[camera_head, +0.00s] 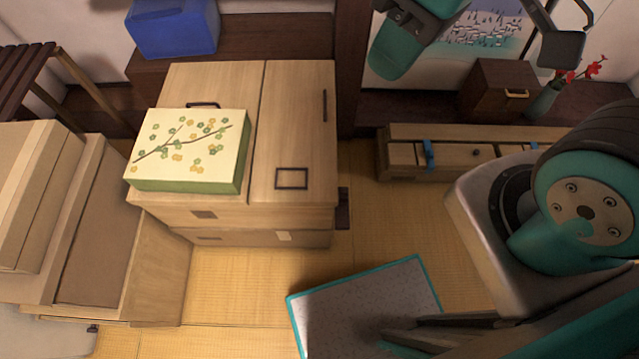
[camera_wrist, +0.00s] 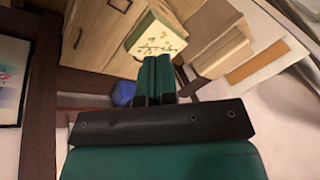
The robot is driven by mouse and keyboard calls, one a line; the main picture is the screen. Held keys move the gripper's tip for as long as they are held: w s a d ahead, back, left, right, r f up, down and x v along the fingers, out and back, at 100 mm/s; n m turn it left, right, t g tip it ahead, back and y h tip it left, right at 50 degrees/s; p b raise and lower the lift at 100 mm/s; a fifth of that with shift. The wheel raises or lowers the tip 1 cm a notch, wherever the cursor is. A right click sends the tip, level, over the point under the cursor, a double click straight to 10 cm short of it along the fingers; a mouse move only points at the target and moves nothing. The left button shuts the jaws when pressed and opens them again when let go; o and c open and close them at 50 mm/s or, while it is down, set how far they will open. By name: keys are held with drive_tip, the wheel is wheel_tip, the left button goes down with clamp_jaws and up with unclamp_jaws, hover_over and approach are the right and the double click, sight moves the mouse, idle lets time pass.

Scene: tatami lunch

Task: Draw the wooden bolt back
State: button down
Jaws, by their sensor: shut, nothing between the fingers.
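No part is clearly recognisable as the wooden bolt. A low wooden chest (camera_head: 520,136) stands at the back right in the head view, with a blue fitting (camera_head: 429,155) and a dark round knob on its front. The blue fitting is too small to tell its make. My gripper (camera_wrist: 157,62) shows in the wrist view with its two green fingers side by side, shut and empty. It is apart from the things beyond it. The fingertips are not clearly seen in the head view, where my teal arm crosses the top right.
A large wooden cabinet (camera_head: 295,125) bears a flowered box (camera_head: 190,145). A blue box (camera_head: 172,28) sits behind. A small dark chest (camera_head: 495,90) and a vase (camera_head: 543,102) stand at the back right. A teal-edged panel (camera_head: 370,295) lies in front. Tatami between is clear.

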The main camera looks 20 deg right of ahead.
drive_tip(key=shift+a, duration=0.1)
drive_tip(key=w+d+f+m+g+h+b, duration=0.1)
drive_tip(key=w+f+b, duration=0.5)
drive_tip(key=f, duration=0.8)
drive_tip(key=w+d+f+m+g+h+b, duration=0.1)
drive_tip(key=w+d+f+m+b, duration=0.2)
drive_tip(key=w+f+m+b, duration=0.3)
drive_tip(key=w+d+f+m+g+b, duration=0.2)
drive_tip(key=w+f+b, duration=0.5)
drive_tip(key=f, duration=1.5)
drive_tip(key=m+b, duration=0.1)
drive_tip(key=b, duration=0.4)
drive_tip(key=shift+w+d+m+h+b, duration=0.25)
drive_tip(key=shift+w+m+h+b, duration=0.05)
drive_tip(key=shift+w+h, duration=0.1)
drive_tip(key=shift+f, duration=0.15)
